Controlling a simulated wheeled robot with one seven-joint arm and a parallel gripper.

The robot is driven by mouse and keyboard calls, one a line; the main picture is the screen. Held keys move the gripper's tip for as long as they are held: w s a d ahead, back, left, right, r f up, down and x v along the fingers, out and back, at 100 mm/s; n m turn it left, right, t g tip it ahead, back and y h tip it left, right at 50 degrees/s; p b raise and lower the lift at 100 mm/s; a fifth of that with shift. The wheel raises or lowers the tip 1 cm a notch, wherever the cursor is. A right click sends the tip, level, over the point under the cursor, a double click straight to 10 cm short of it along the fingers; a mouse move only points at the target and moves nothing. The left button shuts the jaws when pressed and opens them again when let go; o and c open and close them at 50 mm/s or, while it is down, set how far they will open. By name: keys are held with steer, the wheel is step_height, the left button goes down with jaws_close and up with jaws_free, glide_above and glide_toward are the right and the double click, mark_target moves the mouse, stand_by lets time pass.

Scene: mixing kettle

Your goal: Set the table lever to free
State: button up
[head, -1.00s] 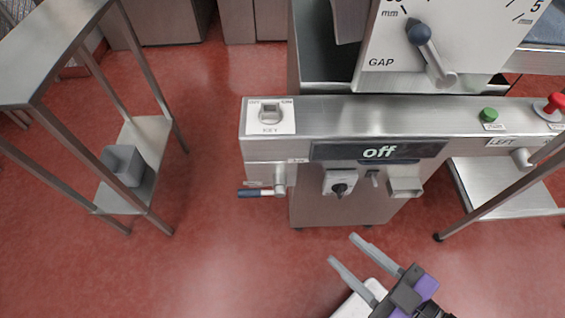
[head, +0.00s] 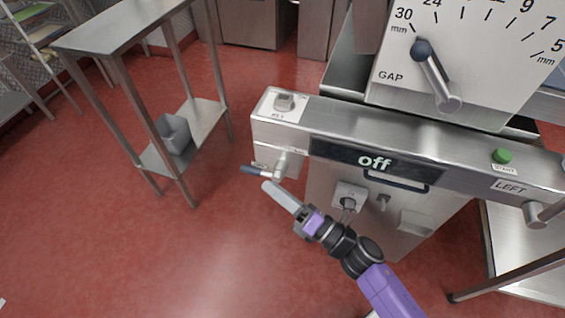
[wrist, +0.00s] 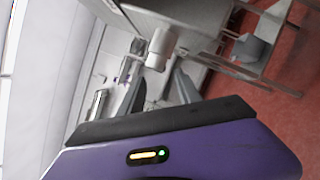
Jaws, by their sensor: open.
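A small lever with a dark blue grip (head: 254,170) sits at the left end of the machine's front beam. Its metal hub (head: 287,163) is on the beam face, and the grip points left. A small label beside it is too small to read. My gripper (head: 272,188) is just below the lever grip, its fingers pointing up toward it. In the wrist view my gripper (wrist: 157,90) has its fingers apart with nothing clearly held. The pale lever hub (wrist: 158,48) shows just beyond the fingers. Whether a finger touches the lever cannot be told.
The gap dial's pointer (head: 436,75) is above. A steel rack (head: 190,130) holding a grey bin (head: 173,134) stands left. Red floor between is clear.

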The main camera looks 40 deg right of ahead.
mark_target(251, 170)
steer(key=shift+p+x, duration=0.6)
steer(key=shift+x, duration=3.25)
steer(key=shift+c, duration=0.4)
jaws_close()
